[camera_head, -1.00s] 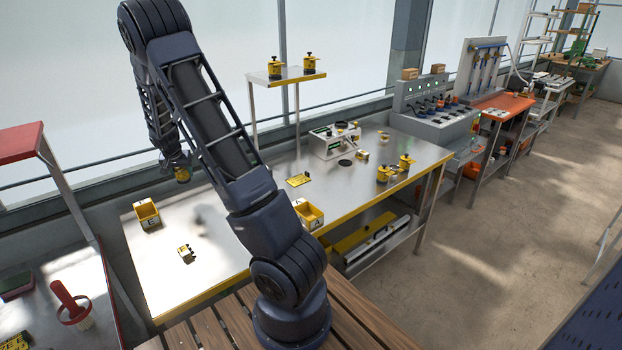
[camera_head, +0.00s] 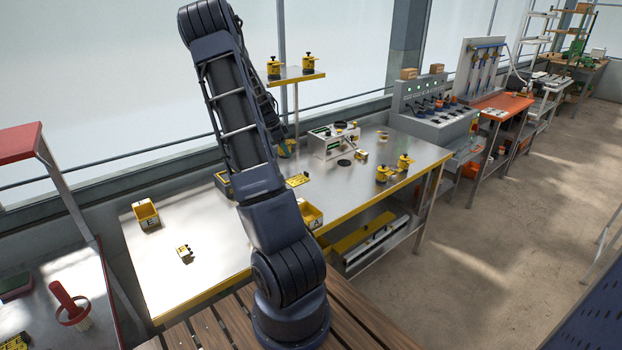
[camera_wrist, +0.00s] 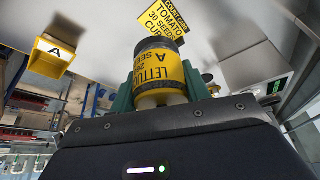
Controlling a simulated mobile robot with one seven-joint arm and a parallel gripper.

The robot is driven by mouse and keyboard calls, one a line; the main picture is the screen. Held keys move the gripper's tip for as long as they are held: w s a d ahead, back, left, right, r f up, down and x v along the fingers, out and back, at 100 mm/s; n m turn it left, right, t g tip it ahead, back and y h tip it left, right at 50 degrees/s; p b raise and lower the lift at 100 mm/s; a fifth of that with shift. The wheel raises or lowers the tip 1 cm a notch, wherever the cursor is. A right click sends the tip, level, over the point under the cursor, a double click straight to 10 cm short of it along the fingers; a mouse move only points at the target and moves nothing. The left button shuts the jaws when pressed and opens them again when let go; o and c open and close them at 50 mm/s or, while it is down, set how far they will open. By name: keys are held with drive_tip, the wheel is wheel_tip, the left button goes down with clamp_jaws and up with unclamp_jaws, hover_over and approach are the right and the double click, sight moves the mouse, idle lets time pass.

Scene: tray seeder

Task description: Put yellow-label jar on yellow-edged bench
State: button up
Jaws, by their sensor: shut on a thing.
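A jar with a yellow label reading "LETTUCE A" (camera_wrist: 160,70) is held between the green fingers of my gripper (camera_wrist: 158,95) in the wrist view. I cannot tell how high the jar is above the bench.
Yellow bin E (camera_head: 147,214) and a small yellow-labelled item (camera_head: 185,254) are on the left. Bin A (camera_head: 311,216), a label card (camera_head: 297,180), a white device (camera_head: 333,143) and two yellow-labelled jars (camera_head: 393,168) are right of my arm. A raised shelf (camera_head: 290,76) bears two more jars.

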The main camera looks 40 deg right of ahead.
drive_tip(key=s+d+r+m+g+y, duration=0.1)
drive_tip(key=s+d+r+m+y, duration=0.2)
drive_tip(key=s+d+m, duration=0.7)
drive_tip(key=s+d+r+m+g+y, duration=0.1)
drive_tip(key=s+d+r+m+y, duration=0.15)
drive_tip(key=s+d+m, duration=0.75)
drive_tip(key=s+a+f+n, duration=0.1)
drive_tip(key=f, duration=0.5)
drive_tip(key=s+f+n, duration=0.1)
drive_tip(key=f, duration=0.6)
drive_tip(key=s+a+f+n, duration=0.1)
drive_tip(key=f, duration=0.5)
drive_tip(key=shift+a+f+n, duration=0.25)
drive_tip(key=shift+a+n, duration=0.1)
drive_tip(key=shift+n, duration=0.05)
drive_tip(key=shift+f, duration=0.1)
drive_tip(key=o, duration=1)
drive_tip(key=shift+o, duration=0.2)
